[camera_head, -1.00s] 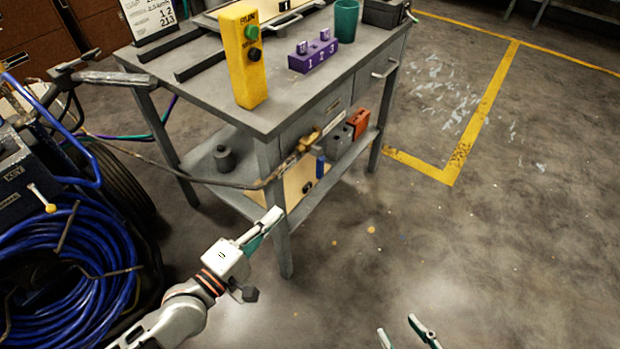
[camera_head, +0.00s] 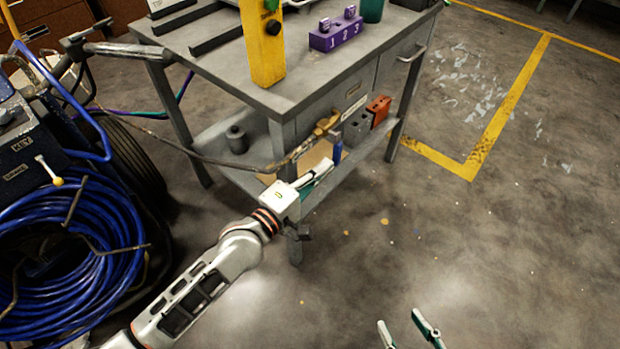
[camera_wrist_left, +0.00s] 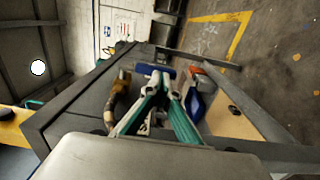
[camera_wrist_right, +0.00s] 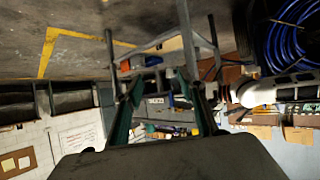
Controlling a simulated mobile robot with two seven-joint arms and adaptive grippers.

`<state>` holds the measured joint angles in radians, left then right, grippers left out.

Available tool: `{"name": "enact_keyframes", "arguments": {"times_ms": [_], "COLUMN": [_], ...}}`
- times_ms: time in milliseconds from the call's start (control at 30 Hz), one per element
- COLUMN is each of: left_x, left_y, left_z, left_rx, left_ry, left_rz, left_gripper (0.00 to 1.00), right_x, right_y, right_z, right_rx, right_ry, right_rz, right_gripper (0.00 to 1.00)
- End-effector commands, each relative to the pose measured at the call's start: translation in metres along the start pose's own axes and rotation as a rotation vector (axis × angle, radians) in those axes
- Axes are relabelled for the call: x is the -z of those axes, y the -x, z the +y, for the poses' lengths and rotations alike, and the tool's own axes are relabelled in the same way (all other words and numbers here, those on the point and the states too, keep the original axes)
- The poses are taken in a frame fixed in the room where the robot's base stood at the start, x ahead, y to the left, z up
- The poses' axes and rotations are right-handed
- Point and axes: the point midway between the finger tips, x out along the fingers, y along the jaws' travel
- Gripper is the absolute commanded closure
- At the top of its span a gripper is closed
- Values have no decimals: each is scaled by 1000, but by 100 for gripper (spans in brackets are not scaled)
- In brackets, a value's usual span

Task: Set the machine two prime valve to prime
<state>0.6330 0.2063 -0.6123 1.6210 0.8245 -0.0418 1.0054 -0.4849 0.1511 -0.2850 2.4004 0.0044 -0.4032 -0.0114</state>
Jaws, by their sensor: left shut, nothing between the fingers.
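A dark machine (camera_head: 22,150) with a "KEY" label stands at the far left. A short lever with a yellow knob (camera_head: 57,182) sticks out of its side beside a second small label, too small to read surely. I cannot tell whether this is machine two or whether the lever is its prime valve. My left gripper (camera_head: 318,178) is shut and empty, in front of the workbench's lower shelf; its closed fingers also show in the left wrist view (camera_wrist_left: 162,82). My right gripper (camera_head: 398,318) is open and empty over the floor at the bottom of the head view.
The workbench (camera_head: 215,62) carries a yellow switch post (camera_head: 264,50) and a purple numbered block (camera_head: 336,38). A brass-coloured fitting on a hose (camera_head: 326,124), a blue part and a red block (camera_head: 379,108) are by the shelf. Coiled blue hose (camera_head: 75,245) hangs on the machine. Floor at right is clear.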

Motion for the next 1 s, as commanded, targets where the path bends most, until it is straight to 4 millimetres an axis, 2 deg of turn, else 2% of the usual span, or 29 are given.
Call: {"name": "enact_keyframes", "arguments": {"times_ms": [267,567,800,1000], "left_x": [0,0,-4,-7], "left_y": [-13,-12,-8,-6], "left_z": [0,0,-6,-4], "left_rx": [-1,-2,-32,-57], "left_ry": [0,0,1,1], "left_rz": [0,0,-1,0], "left_gripper": [100,100,100,100], "right_x": [7,4,-6,4], "right_y": [-1,-1,-1,-3], "right_z": [-1,-2,-5,-8], "right_rx": [-4,-1,9,16], "right_ry": [-21,-17,-20,-28], "right_rz": [17,11,-5,17], "right_gripper": [60,60,60,60]}}
